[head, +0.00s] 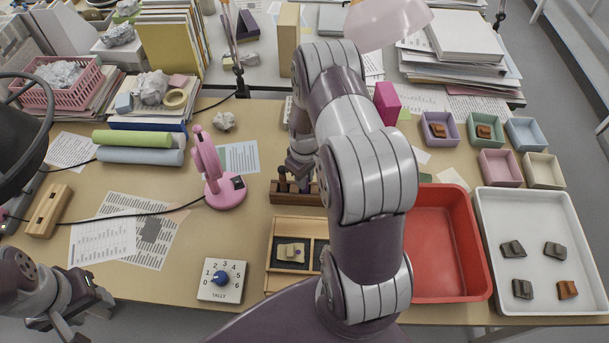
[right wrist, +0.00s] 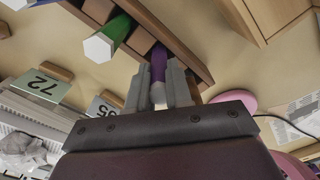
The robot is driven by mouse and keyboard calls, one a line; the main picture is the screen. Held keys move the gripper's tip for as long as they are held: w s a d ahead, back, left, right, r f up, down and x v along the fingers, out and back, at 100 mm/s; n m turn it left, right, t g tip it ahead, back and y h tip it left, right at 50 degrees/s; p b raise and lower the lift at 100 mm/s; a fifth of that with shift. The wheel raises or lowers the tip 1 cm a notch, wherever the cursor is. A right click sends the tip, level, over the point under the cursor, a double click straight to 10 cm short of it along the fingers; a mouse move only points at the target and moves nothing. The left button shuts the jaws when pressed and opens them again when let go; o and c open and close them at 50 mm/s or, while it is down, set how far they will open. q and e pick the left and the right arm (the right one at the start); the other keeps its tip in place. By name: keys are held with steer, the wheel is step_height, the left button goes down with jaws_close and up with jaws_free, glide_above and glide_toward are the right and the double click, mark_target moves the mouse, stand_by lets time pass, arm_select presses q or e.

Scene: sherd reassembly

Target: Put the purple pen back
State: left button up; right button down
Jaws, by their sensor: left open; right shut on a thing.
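The purple pen (right wrist: 158,62) shows in the right wrist view between the fingers of my right gripper (right wrist: 160,92), which is shut on it near its white end. The pen's other end reaches to the brown wooden rack (right wrist: 178,52); I cannot tell how deep it sits there. A green pen (right wrist: 112,36) with a white end stands in the rack beside it. In the head view the rack (head: 285,197) is at the table's middle, and my right arm and gripper (head: 298,178) partly cover it. My left gripper (head: 84,318) is open and empty at the lower left.
A wooden compartment tray (head: 270,250) lies just in front of the rack. A pink lamp (head: 222,192) stands left of it, with a tally dial (head: 238,287) nearer. A red tray (head: 452,240) and white tray (head: 535,215) with several sherds are at the right.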

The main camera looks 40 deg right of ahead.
steer(key=shift+w+f, duration=0.1)
steer(key=shift+f, duration=0.3)
steer(key=c, duration=1)
jaws_free()
steer(key=shift+r, duration=0.1)
steer(key=shift+c, duration=0.2)
steer(key=shift+r, duration=0.25)
step_height(320, 180, up, 12)
steer(key=shift+b, duration=0.4)
steer(key=s+a+r+m, duration=0.1)
steer(key=s+a+r, duration=0.2)
steer(key=s+a, duration=0.2)
steer(key=s+a+r+m+t, duration=0.1)
steer(key=s+a+r, duration=0.2)
steer(key=a, duration=0.7)
steer(key=shift+s+r, duration=0.15)
steer(key=shift+s, duration=1)
